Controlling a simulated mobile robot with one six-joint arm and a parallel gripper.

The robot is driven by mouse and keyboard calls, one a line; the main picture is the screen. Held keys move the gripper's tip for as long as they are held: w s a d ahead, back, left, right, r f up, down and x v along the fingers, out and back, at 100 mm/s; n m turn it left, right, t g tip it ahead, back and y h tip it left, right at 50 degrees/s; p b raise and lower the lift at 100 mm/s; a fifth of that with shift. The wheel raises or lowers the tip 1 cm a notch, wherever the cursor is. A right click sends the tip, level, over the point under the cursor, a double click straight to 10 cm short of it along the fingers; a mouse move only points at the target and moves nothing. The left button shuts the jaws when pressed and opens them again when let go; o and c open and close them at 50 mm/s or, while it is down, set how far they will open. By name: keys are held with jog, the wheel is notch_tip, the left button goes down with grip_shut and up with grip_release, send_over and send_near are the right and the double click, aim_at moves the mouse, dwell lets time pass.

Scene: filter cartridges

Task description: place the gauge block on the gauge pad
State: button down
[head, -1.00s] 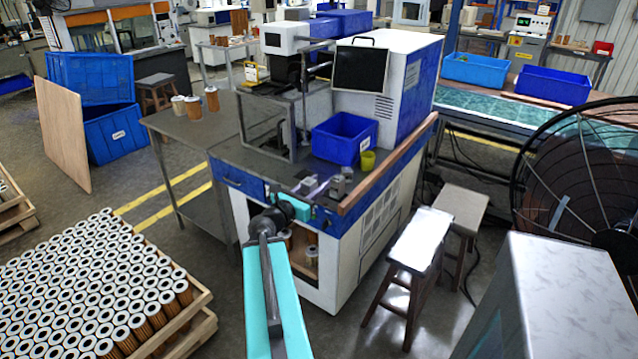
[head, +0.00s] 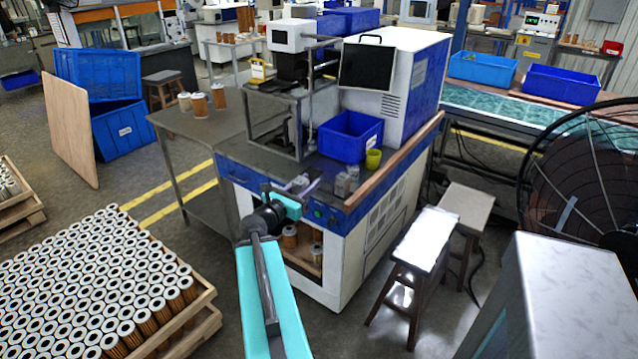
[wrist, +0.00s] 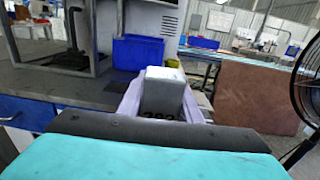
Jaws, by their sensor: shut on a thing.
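My gripper (head: 303,181) has lilac fingers and is over the front edge of the machine's bench. In the wrist view its fingers (wrist: 160,100) are shut on the gauge block (wrist: 164,92), a grey block with a pale top and dark digits partly hidden low on its face. In the head view the block is small between the fingers (head: 299,182). Whether it touches the bench I cannot tell. I cannot make out the gauge pad with certainty in either view.
Small grey items (head: 346,181) stand on the bench right of my gripper, near a yellow-green cup (head: 373,159) and a blue bin (head: 350,137). A wooden rail (head: 395,163) edges the bench's right side. The bench top (head: 255,153) behind my gripper is mostly clear.

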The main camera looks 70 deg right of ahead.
jog(key=w+a+f+n+t, duration=0.1)
jog(key=w+a+n+t, duration=0.55)
jog(key=w+a, duration=2.05)
jog(key=w+a+n+t+y, duration=0.1)
jog(key=w+a+t, duration=0.1)
jog(key=a, duration=1)
jog(key=w+a+f+n+t+y, duration=0.1)
jog(key=w+a+t, duration=0.2)
jog(key=a, duration=1)
jog(key=w+a+n+t+y, duration=0.1)
jog(key=w+a+t, duration=0.2)
jog(key=a, duration=0.9)
jog(key=shift+w+a+f+n, duration=0.35)
jog(key=shift+w, duration=0.35)
jog(key=shift+t, duration=0.25)
